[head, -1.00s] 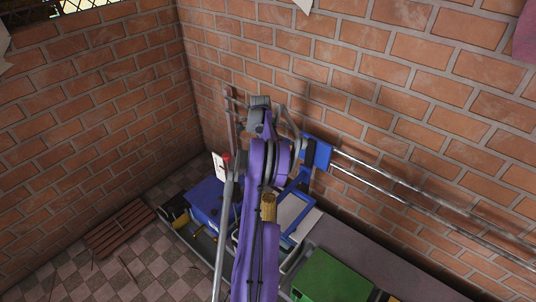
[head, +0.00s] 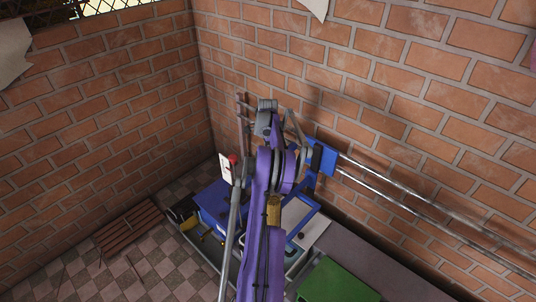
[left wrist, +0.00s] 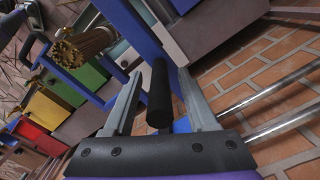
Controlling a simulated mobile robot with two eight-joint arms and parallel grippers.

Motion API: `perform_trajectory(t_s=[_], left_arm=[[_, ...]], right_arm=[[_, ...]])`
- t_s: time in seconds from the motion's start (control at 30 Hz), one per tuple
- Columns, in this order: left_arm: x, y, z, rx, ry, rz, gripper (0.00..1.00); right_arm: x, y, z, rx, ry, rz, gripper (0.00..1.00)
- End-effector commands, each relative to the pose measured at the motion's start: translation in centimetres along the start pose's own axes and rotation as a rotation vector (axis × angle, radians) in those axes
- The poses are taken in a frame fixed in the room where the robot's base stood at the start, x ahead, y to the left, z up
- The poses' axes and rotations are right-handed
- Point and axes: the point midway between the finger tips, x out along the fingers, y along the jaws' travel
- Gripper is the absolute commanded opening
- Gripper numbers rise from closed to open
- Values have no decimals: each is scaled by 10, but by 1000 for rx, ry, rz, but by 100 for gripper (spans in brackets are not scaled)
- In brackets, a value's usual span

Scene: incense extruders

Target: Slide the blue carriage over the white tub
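The blue carriage (head: 325,160) sits on two metal rails along the right wall, with a blue frame (head: 302,226) below it. Its black handle (left wrist: 159,95) stands out toward me in the left wrist view. My left gripper (left wrist: 160,75) is open, with one grey finger on each side of the handle and narrow gaps visible. In the head view my purple arm hides most of this gripper. A pale white surface (head: 314,232) shows beside the blue frame; I cannot tell whether it is the white tub. My right gripper is not in view.
The rails (head: 420,208) run clear to the right along the brick wall. A blue box (head: 212,203) stands left of my arm, and a green one (head: 335,283) at the bottom. A wooden pallet (head: 130,227) lies on the floor.

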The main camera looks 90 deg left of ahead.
Motion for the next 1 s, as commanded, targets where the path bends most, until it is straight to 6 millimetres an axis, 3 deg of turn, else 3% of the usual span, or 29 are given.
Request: perform_trajectory(t_s=[0.33,0.7,1.0], left_arm=[[-10,0,0,-1,0,0,57],[-81,0,0,0,0,0,57],[-108,0,0,0,0,0,57]], right_arm=[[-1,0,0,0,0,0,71],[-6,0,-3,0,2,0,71],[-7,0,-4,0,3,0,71]])
